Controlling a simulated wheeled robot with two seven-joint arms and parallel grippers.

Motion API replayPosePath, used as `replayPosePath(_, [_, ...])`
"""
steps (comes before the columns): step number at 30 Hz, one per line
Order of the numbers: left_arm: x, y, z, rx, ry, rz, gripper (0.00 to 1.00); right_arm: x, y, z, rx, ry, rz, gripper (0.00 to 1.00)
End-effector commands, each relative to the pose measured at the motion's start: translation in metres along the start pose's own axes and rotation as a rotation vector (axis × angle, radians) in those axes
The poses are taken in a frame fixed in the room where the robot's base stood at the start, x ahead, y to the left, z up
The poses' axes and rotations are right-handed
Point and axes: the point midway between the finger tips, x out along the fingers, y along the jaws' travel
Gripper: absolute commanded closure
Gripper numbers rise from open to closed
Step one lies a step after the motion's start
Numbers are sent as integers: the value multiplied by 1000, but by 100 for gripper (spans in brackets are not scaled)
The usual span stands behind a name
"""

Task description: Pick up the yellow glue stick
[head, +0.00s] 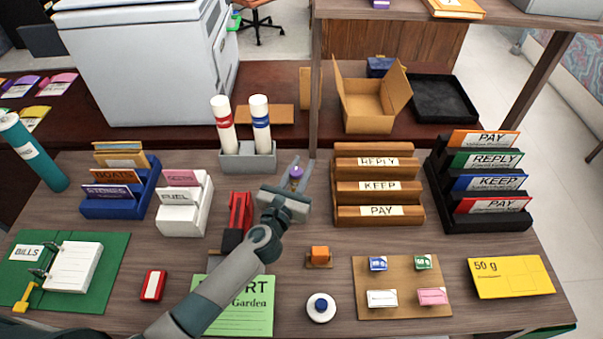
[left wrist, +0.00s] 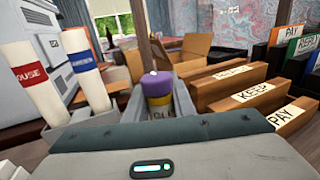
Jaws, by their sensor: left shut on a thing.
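The glue stick (head: 296,173) shows in the head view as a small purple-capped top between the fingers of my left gripper (head: 297,176). In the left wrist view the glue stick (left wrist: 158,92) stands upright, with a purple cap, a yellowish body and a dark label partly visible. My left gripper (left wrist: 160,104) is shut on it, one finger on each side. Its lower part is hidden behind my gripper. I cannot tell whether its base touches the desk. My right gripper is not in view.
A wooden letter rack (head: 378,190) stands close to the right of my gripper. A grey holder (head: 248,157) with two white tubes is to the back left, and a red stapler-like object (head: 237,217) is left of my wrist. An orange-topped stamp (head: 319,256) sits in front.

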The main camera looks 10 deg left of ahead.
Motion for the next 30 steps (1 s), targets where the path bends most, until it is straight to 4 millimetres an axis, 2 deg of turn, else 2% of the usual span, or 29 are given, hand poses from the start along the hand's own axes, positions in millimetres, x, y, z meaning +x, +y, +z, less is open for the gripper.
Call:
replayPosePath(1, [1,0,9,-1,-4,-1,100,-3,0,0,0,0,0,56])
replayPosePath(6, [0,0,21,0,-2,0,100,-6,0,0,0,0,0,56])
replayPosePath(30, [0,0,21,-1,-1,0,100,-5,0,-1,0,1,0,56])
